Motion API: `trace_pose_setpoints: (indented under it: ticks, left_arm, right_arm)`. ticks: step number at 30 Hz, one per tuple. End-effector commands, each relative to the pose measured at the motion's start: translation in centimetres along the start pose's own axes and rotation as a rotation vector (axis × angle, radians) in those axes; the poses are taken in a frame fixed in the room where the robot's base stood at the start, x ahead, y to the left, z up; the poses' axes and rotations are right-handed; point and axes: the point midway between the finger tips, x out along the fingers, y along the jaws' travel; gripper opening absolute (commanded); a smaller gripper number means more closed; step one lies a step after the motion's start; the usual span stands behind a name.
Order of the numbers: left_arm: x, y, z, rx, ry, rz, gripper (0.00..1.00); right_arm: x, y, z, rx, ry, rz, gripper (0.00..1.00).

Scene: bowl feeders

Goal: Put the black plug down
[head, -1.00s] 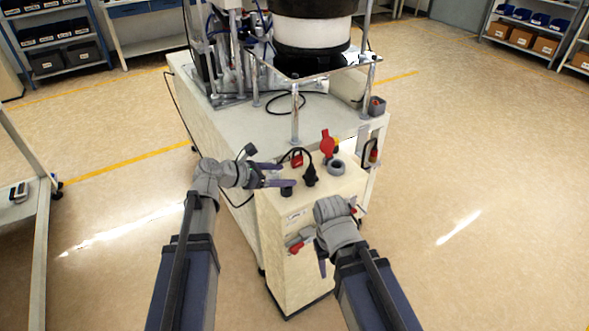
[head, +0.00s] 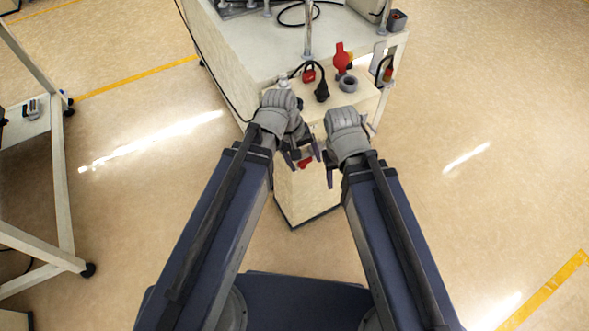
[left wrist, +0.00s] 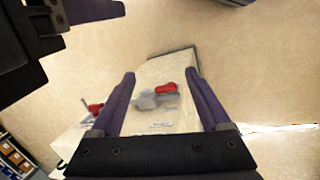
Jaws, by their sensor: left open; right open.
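The black plug (head: 321,91) stands on the cabinet's pale top in the head view, with a black cable looping up from it. No gripper touches it. My left gripper (head: 303,155) is in front of the cabinet, fingers pointing down and spread. In the left wrist view the left gripper (left wrist: 158,78) is open and empty, with the cabinet front beyond its fingers. My right gripper (head: 331,172) is beside it on the right, open, pointing down; its fingers are partly hidden by its own wrist.
On the cabinet top (head: 366,103) are a red padlock (head: 309,75), a grey ring (head: 348,84) and a red upright part (head: 341,57). A red knob (left wrist: 165,88) and a grey handle (left wrist: 146,102) are on the cabinet front. Floor to the right is clear.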

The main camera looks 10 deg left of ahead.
Motion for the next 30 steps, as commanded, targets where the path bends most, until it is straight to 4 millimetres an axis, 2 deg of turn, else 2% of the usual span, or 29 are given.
trace_pose_setpoints:
  ticks: [1,3,6,9,13,23,26,30]
  left_arm:
    - [0.3,-0.7,1.4,0.154,0.001,-0.08,0.8]
    - [0.5,-1.7,2.4,0.337,-0.003,-0.18,0.8]
    - [0.3,-2.7,3.2,0.531,-0.018,-0.288,0.8]
    - [0.1,-3.4,3.6,0.646,-0.032,-0.354,0.8]
    - [0.0,-3.7,3.7,0.702,-0.041,-0.387,0.8]
    - [-0.4,-3.6,3.7,0.703,-0.041,-0.386,0.8]
    - [-1.6,-3.3,3.8,0.702,-0.041,-0.386,0.8]
    - [-4.4,-2.5,4.0,0.701,-0.041,-0.385,0.8]
  right_arm:
    - [0.0,0.0,0.0,0.0,0.0,0.0,0.5]
    - [0.0,0.0,0.0,0.0,0.0,0.0,0.5]
    - [0.0,0.0,0.0,0.0,0.0,0.0,0.5]
    - [0.0,0.0,0.0,0.0,0.0,0.0,0.5]
    - [0.0,0.0,0.0,0.0,0.0,0.0,0.5]
    - [-0.4,0.0,0.0,0.0,0.0,0.0,0.5]
    - [-1.6,0.1,0.1,0.0,0.0,0.0,0.5]
    - [-4.5,0.4,0.3,0.0,0.0,0.0,0.5]
